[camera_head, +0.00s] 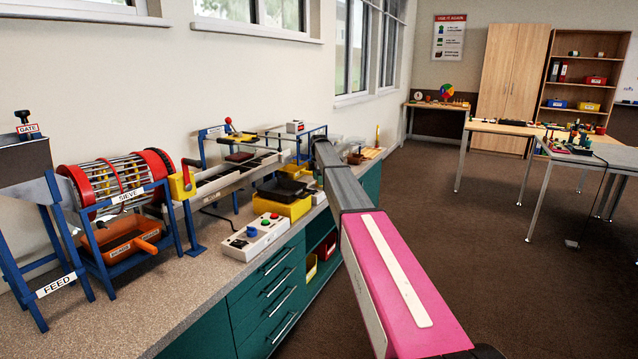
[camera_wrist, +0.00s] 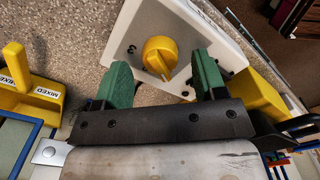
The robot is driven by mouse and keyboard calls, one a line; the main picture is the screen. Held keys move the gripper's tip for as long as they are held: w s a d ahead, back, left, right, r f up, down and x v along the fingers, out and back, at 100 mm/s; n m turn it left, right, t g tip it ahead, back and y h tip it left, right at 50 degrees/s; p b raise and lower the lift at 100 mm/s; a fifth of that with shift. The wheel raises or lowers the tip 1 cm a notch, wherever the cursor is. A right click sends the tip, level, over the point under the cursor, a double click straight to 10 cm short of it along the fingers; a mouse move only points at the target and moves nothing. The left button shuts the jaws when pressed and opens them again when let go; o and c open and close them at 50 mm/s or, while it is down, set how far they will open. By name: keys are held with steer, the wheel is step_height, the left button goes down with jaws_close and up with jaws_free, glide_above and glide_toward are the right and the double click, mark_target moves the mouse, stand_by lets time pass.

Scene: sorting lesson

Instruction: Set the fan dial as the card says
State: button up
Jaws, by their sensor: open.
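In the wrist view a round yellow dial (camera_wrist: 159,54) with a raised grip is set in a white panel (camera_wrist: 200,25). Dark marks lie around it, one like a 3 at its left; the full scale is not readable. My gripper (camera_wrist: 163,64) is open, with its green fingers on the left and right of the dial. I cannot tell if they touch it. In the head view my arm reaches over the counter (camera_head: 215,290) and my gripper is hidden. I cannot make out a card with a dial setting.
A white box with coloured buttons (camera_head: 256,238) stands on the counter near yellow bins (camera_head: 283,207). A sieve drum (camera_head: 117,188) and blue frames stand further left. A yellow piece labelled MIXED (camera_wrist: 22,88) is left of my gripper. The brown floor (camera_head: 450,220) is open at the right.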

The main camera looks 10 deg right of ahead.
steer(key=shift+f, duration=0.8)
steer(key=c, duration=0.9)
